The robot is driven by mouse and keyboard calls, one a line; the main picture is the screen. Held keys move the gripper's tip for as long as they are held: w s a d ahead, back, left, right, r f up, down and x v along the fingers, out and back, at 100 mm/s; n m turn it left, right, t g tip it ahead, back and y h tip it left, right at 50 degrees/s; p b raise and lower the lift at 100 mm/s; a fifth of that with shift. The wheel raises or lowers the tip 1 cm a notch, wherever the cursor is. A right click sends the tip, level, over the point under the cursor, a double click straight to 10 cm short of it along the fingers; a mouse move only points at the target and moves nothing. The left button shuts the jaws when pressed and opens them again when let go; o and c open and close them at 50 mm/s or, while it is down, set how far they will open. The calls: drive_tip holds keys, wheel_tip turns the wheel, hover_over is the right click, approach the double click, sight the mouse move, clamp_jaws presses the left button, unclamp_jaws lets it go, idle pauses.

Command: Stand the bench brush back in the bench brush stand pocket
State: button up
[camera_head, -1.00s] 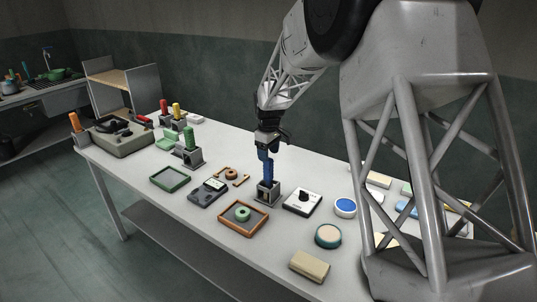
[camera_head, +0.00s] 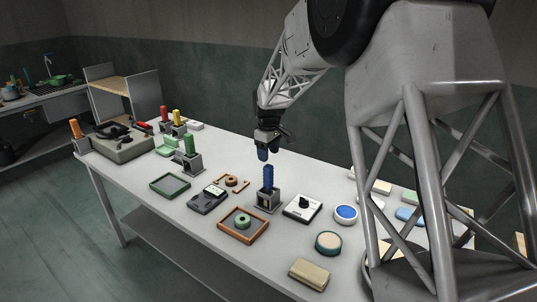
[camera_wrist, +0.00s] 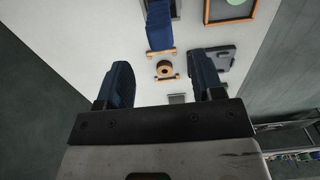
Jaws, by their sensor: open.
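The bench brush (camera_head: 268,178), seen as an upright blue handle, stands in the pocket of a small grey stand (camera_head: 268,201) near the middle of the table. Its lower end is hidden inside the stand. In the wrist view the blue brush (camera_wrist: 160,27) shows at the top, beyond the fingers, with part of the stand (camera_wrist: 176,9) at the picture edge. My gripper (camera_head: 263,154) is above and slightly left of the brush top, apart from it. Its two blue-tipped fingers (camera_wrist: 162,76) are spread wide with nothing between them.
An orange-rimmed tray (camera_head: 243,237) holding a green ring lies left in front of the stand. A white box with a black knob (camera_head: 302,208) is close on its right. A dark meter (camera_head: 208,199) lies to its left. A green-handled tool in another stand (camera_head: 189,160) is farther left.

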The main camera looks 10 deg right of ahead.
drive_tip(key=shift+r, duration=0.45)
idle(0.3)
wheel_tip(320, 180, up, 8)
idle(0.6)
drive_tip(key=shift+f, duration=0.15)
idle(0.4)
drive_tip(key=s+r+m+t, duration=0.1)
drive_tip(key=s+r+m, duration=0.15)
drive_tip(key=s, duration=0.95)
drive_tip(key=s+r+m, duration=0.2)
drive_tip(key=s+r, duration=0.2)
drive_tip(key=s, duration=0.8)
drive_tip(key=s+f+m, duration=0.2)
drive_tip(key=s+f, duration=0.1)
drive_tip(key=s, duration=1)
drive_tip(key=s+d+f+m+t, duration=0.1)
drive_tip(key=s+f+m, duration=0.1)
drive_tip(key=s, duration=1.1)
drive_tip(key=shift+s+f+m+t, duration=0.25)
drive_tip(key=shift+f+m+t, duration=0.1)
drive_tip(key=shift+f, duration=0.15)
